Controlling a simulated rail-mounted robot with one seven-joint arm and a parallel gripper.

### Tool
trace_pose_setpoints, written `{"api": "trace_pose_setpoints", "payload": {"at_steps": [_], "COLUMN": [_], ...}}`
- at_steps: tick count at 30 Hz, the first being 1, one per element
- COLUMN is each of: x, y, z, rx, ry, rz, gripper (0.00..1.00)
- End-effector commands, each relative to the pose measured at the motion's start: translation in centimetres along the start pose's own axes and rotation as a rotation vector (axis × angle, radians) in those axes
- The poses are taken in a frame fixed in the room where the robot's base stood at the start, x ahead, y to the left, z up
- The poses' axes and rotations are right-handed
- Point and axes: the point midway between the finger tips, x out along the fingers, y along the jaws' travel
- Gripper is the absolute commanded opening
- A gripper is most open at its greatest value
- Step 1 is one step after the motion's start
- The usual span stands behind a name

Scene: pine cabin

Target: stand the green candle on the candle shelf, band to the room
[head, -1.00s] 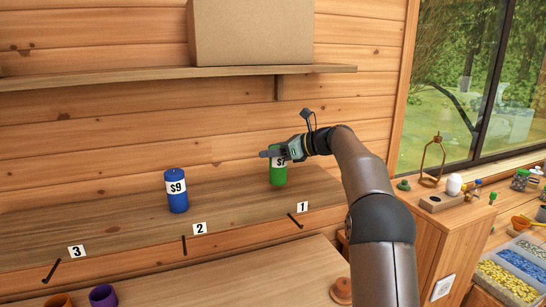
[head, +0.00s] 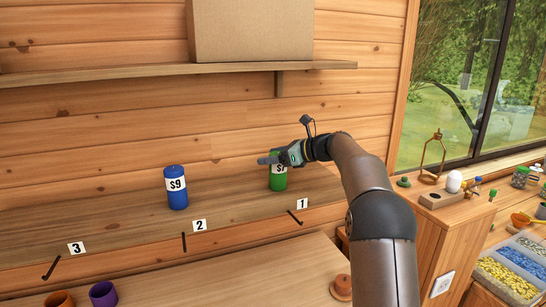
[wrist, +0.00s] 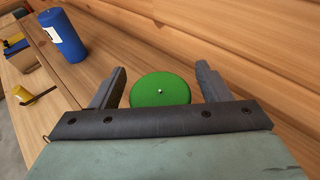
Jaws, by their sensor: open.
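The green candle (head: 278,181) stands upright on the candle shelf (head: 110,225), in the stretch near label 1. Its white band with a price faces the room, partly hidden behind my gripper in the head view. My gripper (head: 268,160) is at the candle's upper part. In the wrist view the candle's round green top (wrist: 160,90) lies between the two open fingers of my gripper (wrist: 158,88), with a small gap showing on either side.
A blue candle (head: 177,188) marked $9 stands to the left on the same shelf; it also shows in the wrist view (wrist: 63,35). A higher shelf (head: 150,75) with a cardboard box (head: 250,32) is above. Orange and purple cups (head: 103,294) stand on the lower surface.

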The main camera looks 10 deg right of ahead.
Motion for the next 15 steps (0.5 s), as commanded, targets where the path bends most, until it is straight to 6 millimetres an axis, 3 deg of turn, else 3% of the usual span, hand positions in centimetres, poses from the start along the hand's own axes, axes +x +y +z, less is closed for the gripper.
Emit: {"api": "trace_pose_setpoints", "payload": {"at_steps": [5,15], "x": [-2.1,-9.3], "y": [-0.1,0.0], "z": [0.0,0.0], "rx": [-0.001,0.000], "ry": [0.000,-0.001], "rz": [-0.004,-0.003], "gripper": [0.70,0.70]}}
